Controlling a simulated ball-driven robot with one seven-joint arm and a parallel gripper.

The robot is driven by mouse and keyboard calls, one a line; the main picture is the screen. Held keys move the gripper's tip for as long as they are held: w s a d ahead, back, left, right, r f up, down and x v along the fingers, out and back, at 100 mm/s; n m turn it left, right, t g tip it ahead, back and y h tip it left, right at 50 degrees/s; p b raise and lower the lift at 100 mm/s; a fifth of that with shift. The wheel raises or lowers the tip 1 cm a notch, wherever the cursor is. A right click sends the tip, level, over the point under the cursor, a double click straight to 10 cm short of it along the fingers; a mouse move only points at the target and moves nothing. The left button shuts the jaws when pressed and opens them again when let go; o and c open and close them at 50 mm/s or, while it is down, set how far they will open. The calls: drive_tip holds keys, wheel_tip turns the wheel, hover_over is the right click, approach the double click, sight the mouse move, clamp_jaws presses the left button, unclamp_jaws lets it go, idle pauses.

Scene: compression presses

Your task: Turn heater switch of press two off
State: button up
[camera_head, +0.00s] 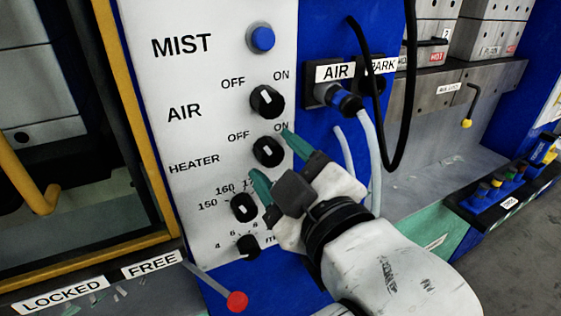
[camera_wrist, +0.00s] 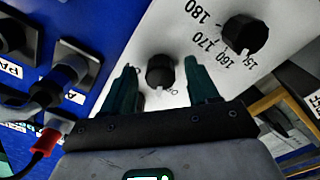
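The heater switch is a black round knob (camera_head: 268,152) on the white panel, beside the label HEATER, with OFF and ON printed above it. Its pale pointer mark is too small to read surely. My gripper (camera_head: 270,153) is open, its green fingertips above right and below left of this knob. In the wrist view the heater knob (camera_wrist: 160,71) sits between the two dark green fingers of my gripper (camera_wrist: 159,66), with gaps on both sides. I cannot tell how deep the fingertips reach. Nothing is gripped.
The air knob (camera_head: 267,101) and blue mist button (camera_head: 262,39) are above. The temperature dial (camera_head: 244,207) and minutes dial (camera_head: 247,246) are close below. Air connectors with hoses (camera_head: 345,101) stand to the right. A red-knobbed lever (camera_head: 237,301) is at the bottom.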

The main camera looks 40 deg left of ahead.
drive_tip(key=p+v, duration=0.8)
drive_tip(key=v, duration=0.2)
drive_tip(key=shift+d+p, duration=0.3)
drive_tip(key=shift+p, duration=0.1)
drive_tip(key=shift+s, duration=0.1)
drive_tip(key=shift+d, duration=0.1)
idle(0.6)
